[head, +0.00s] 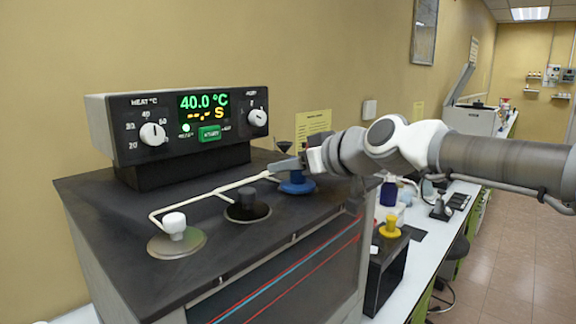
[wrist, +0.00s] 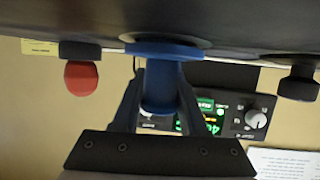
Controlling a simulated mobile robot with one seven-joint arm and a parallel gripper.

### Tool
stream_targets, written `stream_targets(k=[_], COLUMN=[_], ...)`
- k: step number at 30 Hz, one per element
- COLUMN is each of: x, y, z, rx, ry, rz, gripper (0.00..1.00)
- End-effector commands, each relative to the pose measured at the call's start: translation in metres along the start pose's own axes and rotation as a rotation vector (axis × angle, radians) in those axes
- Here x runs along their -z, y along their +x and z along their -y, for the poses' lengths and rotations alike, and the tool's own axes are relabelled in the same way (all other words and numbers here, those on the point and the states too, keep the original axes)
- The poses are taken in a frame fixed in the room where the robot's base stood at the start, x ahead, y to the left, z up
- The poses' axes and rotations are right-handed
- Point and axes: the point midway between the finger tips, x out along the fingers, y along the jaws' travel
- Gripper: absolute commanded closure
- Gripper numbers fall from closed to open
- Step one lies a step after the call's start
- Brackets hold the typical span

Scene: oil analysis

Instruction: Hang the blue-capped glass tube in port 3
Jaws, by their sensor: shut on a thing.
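The blue cap (head: 297,184) of the tube sits at the right end of the black bath top (head: 110,200), third in a row after a white knob and a black one. My gripper (head: 288,166) is shut on the blue cap's stem. In the wrist view, which is upside down, the blue cap (wrist: 160,90) stands between the two fingers (wrist: 158,80), and its wide flange lies at or very near the dark top surface. The glass below the cap is hidden. No port numbers are readable.
A white knob (head: 174,227) and a black knob (head: 247,204) stand on the bath top, linked by a pale pipe. A control box (head: 185,125) reading 40.0 °C stands behind. A red knob (wrist: 82,78) shows in the wrist view. A yellow cap (head: 390,228) sits on a black block.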

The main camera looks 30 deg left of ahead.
Motion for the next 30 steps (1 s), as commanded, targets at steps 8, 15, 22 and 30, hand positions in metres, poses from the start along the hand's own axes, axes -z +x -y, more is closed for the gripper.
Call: stream_targets(k=[8, 15, 22, 30], x=[-0.0013, -0.0013, -0.0016, -0.0023], y=[0.0001, 0.0002, 0.0003, -0.0038], z=[0.0000, 0.0002, 0.0002, -0.0003], rx=[-0.001, 0.000, 0.000, 0.000], ry=[0.000, -0.001, -0.001, 0.000], rz=[-0.001, -0.001, -0.001, 0.000], gripper=[1.00, 0.34, 0.22, 0.22])
